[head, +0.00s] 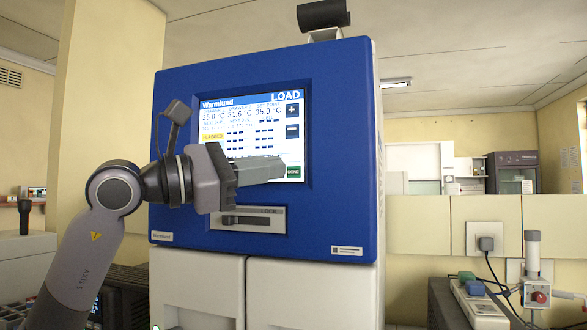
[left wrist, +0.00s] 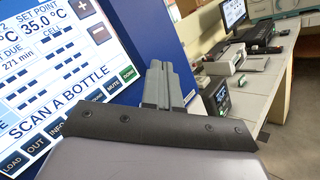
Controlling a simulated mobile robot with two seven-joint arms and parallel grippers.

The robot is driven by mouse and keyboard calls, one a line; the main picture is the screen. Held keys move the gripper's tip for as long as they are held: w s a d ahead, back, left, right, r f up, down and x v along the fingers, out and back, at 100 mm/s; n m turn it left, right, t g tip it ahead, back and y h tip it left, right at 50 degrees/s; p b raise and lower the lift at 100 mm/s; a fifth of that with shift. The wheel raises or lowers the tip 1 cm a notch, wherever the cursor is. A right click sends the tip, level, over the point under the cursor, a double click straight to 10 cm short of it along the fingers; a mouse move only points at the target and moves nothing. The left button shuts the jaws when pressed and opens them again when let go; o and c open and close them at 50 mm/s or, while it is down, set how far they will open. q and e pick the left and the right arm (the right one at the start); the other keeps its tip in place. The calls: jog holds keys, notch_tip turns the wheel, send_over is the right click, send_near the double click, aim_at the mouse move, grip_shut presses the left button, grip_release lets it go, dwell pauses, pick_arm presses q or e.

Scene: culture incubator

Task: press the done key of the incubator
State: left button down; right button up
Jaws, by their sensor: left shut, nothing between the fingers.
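The incubator (head: 340,150) has a blue front with a lit screen headed LOAD (head: 270,107). The green DONE key (head: 293,173) is at the screen's lower right corner, and it also shows in the left wrist view (left wrist: 127,75). My left gripper (head: 283,168) is shut and empty. In the head view its fingertips lie just left of the DONE key and cover the lower screen. In the left wrist view the shut fingers (left wrist: 158,68) point a little right of the key. I cannot tell whether they touch the panel. My right gripper is not in view.
Plus (head: 292,110) and minus (head: 292,131) keys sit above DONE. A LOCK slot (head: 250,219) is below the screen. A dark scanner-like device (head: 323,15) tops the incubator. A bench with instruments (left wrist: 240,105) runs along the right in the left wrist view.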

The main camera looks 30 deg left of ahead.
aim_at(294, 172)
pick_arm(q)
jog(key=shift+w+a+p, duration=0.2)
jog(key=shift+w+p, duration=0.1)
jog(key=shift+w, duration=0.55)
jog(key=shift+w+a+p, duration=0.2)
jog(key=shift+w+p, duration=0.1)
jog(key=shift+w, duration=0.6)
jog(key=shift+w+a+p, duration=0.2)
jog(key=shift+w+p, duration=0.1)
jog(key=shift+w, duration=0.55)
jog(key=shift+w+a, duration=0.1)
jog(key=shift+w, duration=0.3)
jog(key=shift+w+a+p, duration=0.1)
jog(key=shift+w+p, duration=0.2)
jog(key=shift+p, duration=0.15)
dwell(0.3)
jog(key=shift+s, duration=0.15)
jog(key=shift+s+d+b, duration=0.2)
jog(key=shift+s+b, duration=0.15)
jog(key=shift+s, duration=0.25)
